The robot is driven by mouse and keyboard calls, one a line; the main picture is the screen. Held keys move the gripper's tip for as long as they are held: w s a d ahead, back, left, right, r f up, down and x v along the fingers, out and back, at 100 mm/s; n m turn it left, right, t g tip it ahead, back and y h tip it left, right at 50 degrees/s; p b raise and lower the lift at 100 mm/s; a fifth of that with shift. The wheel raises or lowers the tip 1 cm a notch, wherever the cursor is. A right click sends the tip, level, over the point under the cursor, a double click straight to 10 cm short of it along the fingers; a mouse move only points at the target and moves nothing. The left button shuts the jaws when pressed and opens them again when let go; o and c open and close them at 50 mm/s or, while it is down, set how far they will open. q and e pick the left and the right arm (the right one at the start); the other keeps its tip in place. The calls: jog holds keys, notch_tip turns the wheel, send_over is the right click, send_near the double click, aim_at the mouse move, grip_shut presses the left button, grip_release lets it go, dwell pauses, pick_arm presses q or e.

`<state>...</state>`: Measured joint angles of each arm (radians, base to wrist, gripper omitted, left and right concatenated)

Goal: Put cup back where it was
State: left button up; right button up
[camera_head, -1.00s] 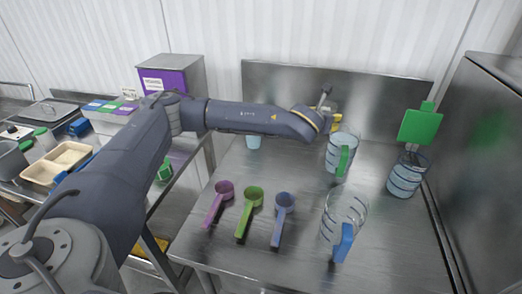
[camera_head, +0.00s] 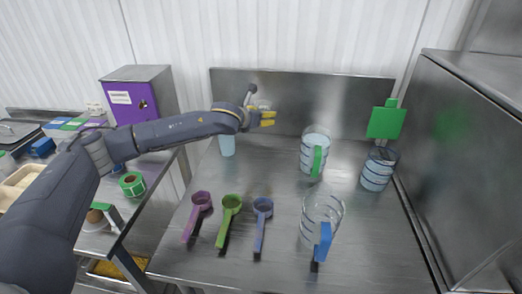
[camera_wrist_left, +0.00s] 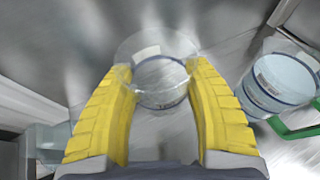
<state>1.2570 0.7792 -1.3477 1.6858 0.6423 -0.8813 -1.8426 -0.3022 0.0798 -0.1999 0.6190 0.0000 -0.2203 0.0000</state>
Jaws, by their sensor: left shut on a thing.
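My left gripper (camera_head: 266,117) is above the back of the steel table, with its yellow fingers pointing right. In the left wrist view its two yellow fingers (camera_wrist_left: 165,100) are shut on a clear cup (camera_wrist_left: 158,50), which shows between and beyond the fingertips. In the head view the held cup is hard to make out. A light blue cup (camera_head: 227,146) stands on the table at the back left, below my left wrist. The green-handled measuring jug (camera_head: 310,160) stands to the right of the gripper; it also shows in the left wrist view (camera_wrist_left: 275,85). My right gripper is not in view.
A blue-handled jug (camera_head: 312,225) and purple, green and blue scoops (camera_head: 262,207) are toward the front. A ringed jug (camera_head: 376,172) with a green paddle (camera_head: 385,123) stands at right, near a steel cabinet (camera_head: 465,150). A back panel (camera_head: 340,100) bounds the table.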

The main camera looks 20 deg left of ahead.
aim_at(262, 155)
pick_arm(q)
notch_tip(262, 155, down, 15)
dwell(0.7)
jog(key=shift+f, duration=0.15)
jog(key=o, duration=1.2)
jog(key=shift+s+r, duration=0.1)
jog(key=shift+r, duration=0.1)
jog(key=v, duration=1.1)
jog(key=shift+s+a+r, duration=0.15)
jog(key=shift+s, duration=0.25)
